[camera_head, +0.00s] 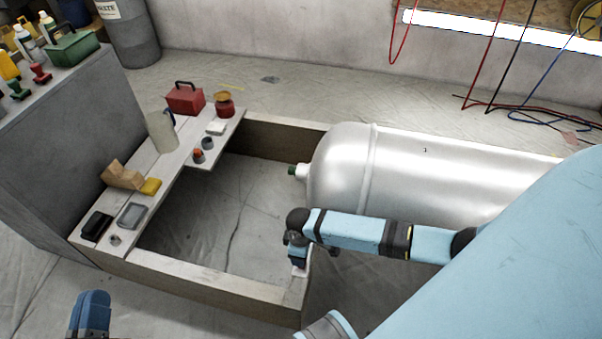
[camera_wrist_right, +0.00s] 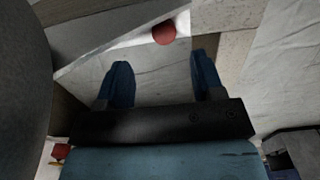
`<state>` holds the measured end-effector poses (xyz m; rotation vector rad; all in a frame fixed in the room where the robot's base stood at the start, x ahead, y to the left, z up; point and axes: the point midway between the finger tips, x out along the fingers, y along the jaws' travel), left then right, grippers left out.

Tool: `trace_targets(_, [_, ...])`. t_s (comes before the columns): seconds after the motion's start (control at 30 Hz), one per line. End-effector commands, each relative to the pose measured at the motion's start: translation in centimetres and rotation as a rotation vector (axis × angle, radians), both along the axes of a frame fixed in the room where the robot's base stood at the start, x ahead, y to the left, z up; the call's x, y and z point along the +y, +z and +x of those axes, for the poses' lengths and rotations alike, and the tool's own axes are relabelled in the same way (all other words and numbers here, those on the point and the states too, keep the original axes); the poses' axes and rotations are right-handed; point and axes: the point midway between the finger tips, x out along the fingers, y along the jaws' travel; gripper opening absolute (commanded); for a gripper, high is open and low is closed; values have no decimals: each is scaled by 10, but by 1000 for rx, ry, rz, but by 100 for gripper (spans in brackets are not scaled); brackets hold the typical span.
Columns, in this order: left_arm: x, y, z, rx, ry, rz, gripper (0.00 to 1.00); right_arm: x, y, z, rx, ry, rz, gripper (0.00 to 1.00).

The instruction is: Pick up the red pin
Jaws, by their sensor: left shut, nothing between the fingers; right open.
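A red rounded thing (camera_wrist_right: 164,33), which may be the red pin, shows in the right wrist view on a pale surface beside a wooden corner. It lies beyond the fingertips of my right gripper (camera_wrist_right: 163,78), apart from them. That gripper is open with nothing between its fingers. In the head view my right gripper (camera_head: 298,258) hangs over the near right corner of the wooden frame, and its fingers are mostly hidden. My left gripper (camera_head: 90,312) is at the bottom left edge of the head view, shut and empty, far from the frame's right corner.
A large silver tank (camera_head: 340,175) lies right of the wooden frame (camera_head: 200,282). A plank shelf (camera_head: 170,180) on the frame's left holds a red toolbox (camera_head: 185,100), a jug (camera_head: 161,132) and several small items. A grey cabinet (camera_head: 70,130) stands left. The floor inside the frame is clear.

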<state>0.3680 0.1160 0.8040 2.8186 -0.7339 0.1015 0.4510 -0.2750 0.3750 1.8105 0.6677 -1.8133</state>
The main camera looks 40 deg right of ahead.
Motion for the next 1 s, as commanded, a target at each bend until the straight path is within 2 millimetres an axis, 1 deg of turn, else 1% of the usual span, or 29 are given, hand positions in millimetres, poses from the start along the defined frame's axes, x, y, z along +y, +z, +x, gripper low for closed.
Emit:
trace_targets(0.07, [0, -5, 0, 9, -3, 5, 0, 0, -6, 0, 0, 0, 0, 62])
trace_targets(0.3, [-3, -41, 2, 102, -34, 56, 0, 3, -42, -7, 0, 1, 0, 62])
trace_targets(0.4, [-4, -49, 2, 130, -45, 71, 0, 2, -52, -6, -1, 1, -1, 62])
trace_targets(0.7, [-4, -51, 1, 144, -50, 77, 0, 3, -53, -6, -1, 2, 0, 62])
trace_targets(0.77, [-4, -51, 1, 144, -50, 77, 0, 3, -53, -6, -1, 1, 0, 48])
trace_targets(0.8, [-4, -51, 1, 144, -50, 77, 0, 3, -53, -6, -1, 1, 0, 39])
trace_targets(0.87, [-4, -51, 1, 144, -50, 77, 0, 3, -53, -6, -1, 1, 0, 25])
trace_targets(0.9, [-4, -51, 1, 144, -50, 77, 0, 3, -53, -6, -1, 1, 0, 16])
trace_targets(0.93, [-4, -51, 1, 144, -50, 77, 0, 3, -53, -6, -1, 1, 0, 9])
trace_targets(1.0, [-4, -51, 1, 144, -50, 77, 0, 3, -53, -6, -1, 1, 0, 7])
